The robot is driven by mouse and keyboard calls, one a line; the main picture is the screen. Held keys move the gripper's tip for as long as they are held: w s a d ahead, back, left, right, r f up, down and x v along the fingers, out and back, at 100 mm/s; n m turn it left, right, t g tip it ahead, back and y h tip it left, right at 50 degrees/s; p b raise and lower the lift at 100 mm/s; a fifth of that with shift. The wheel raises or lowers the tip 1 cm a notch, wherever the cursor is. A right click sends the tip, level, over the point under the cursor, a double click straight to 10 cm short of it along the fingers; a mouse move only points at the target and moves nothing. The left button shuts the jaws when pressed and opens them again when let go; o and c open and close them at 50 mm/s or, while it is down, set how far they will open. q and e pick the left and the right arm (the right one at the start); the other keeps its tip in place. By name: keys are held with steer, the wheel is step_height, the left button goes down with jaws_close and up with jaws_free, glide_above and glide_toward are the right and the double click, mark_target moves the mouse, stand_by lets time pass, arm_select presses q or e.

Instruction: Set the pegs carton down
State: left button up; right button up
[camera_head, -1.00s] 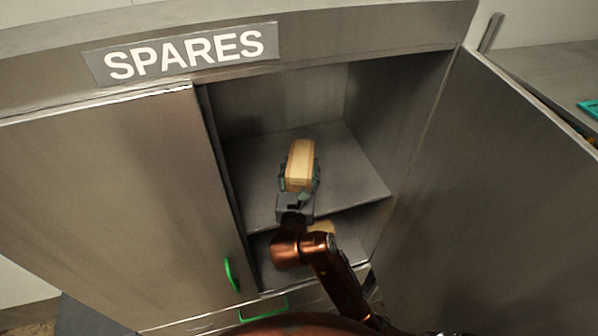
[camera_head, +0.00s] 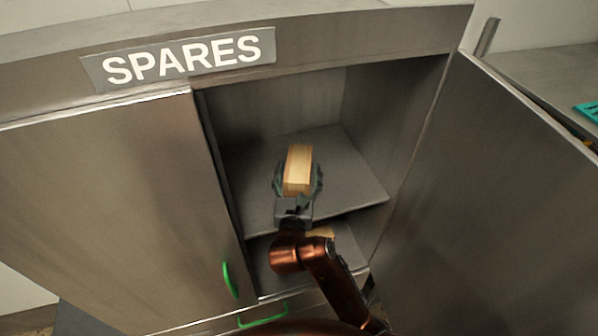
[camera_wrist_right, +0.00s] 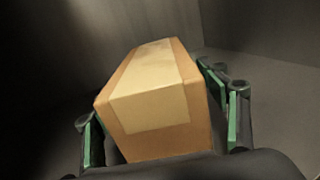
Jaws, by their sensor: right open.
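The pegs carton (camera_head: 298,168), a tan box with a paler label, stands on the upper shelf (camera_head: 350,185) inside the open cabinet. It also shows in the right wrist view (camera_wrist_right: 155,95), between the fingers and slightly turned. My right gripper (camera_head: 298,182) is open around the carton's near end, one finger on each side. In the wrist view a gap shows at the left finger; the right finger is close to the carton, and I cannot tell if it touches. The carton's underside is hidden. My left gripper is not in view.
The cabinet's left door (camera_head: 110,210) is closed and its right door (camera_head: 490,200) stands open. A lower shelf (camera_head: 262,262) holds a partly hidden tan item (camera_head: 322,233). Free shelf room lies on both sides of the carton. A counter (camera_head: 545,75) is at the right.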

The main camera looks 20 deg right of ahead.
mark_target(296, 192)
steer(key=b+v, duration=0.1)
steer(key=v, duration=0.5)
steer(key=shift+s+f, duration=0.1)
steer(key=shift+s, duration=0.05)
steer(key=p+v, duration=0.2)
steer(key=p, duration=0.1)
steer(key=p+v, duration=0.1)
steer(key=v, duration=0.1)
steer(key=shift+s+r+p, duration=0.1)
steer(key=shift+r+p, duration=0.2)
steer(key=shift+p, duration=0.05)
steer(key=shift+s+a+f+p, duration=0.1)
steer(key=shift+s+a+p, duration=0.2)
steer(key=shift+s+p, duration=0.3)
steer(key=shift+s, duration=0.15)
steer(key=shift+f, duration=0.1)
